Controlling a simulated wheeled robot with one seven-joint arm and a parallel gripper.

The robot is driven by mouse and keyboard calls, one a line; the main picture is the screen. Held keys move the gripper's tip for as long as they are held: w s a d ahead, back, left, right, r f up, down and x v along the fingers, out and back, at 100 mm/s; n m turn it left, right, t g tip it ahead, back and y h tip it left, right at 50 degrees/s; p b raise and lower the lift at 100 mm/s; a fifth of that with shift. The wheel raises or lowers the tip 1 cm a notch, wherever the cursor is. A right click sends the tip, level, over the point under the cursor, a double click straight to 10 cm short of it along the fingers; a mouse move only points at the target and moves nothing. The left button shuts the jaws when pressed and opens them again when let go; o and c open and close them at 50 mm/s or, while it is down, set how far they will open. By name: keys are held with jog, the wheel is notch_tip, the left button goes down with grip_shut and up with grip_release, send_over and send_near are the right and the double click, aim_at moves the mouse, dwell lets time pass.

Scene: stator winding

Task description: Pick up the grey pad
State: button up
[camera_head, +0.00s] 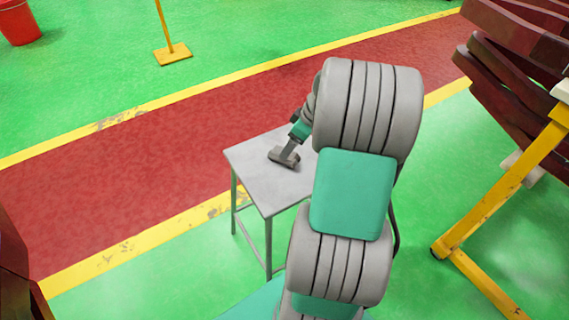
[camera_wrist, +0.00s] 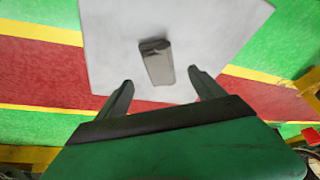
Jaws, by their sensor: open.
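The grey pad (camera_wrist: 160,68) is a small oblong block with a darker far end. In the wrist view it lies on the light grey table (camera_wrist: 212,30), near the middle. My gripper (camera_wrist: 160,77) is open, with one dark finger to each side of the pad's near end in the picture. I see no contact between the fingers and the pad. In the head view my arm reaches down over the table (camera_head: 250,165). The grey shapes at its end are too small to tell pad from fingers.
The table is small, with thin legs, and otherwise looks bare. A yellow stand with dark red slats (camera_head: 535,160) rises on the right. A yellow post base (camera_head: 172,54) and a red bucket (camera_head: 18,22) stand at the back. Open floor lies left of the table.

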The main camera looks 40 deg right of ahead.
aim_at(294, 159)
jog(key=x, duration=0.5)
jog(key=shift+w+f+b, duration=0.25)
jog(key=shift+w+b, duration=0.05)
jog(key=shift+a, duration=0.1)
jog(key=shift+f, duration=0.25)
jog(key=shift+c, duration=0.4)
jog(key=c, duration=1.4)
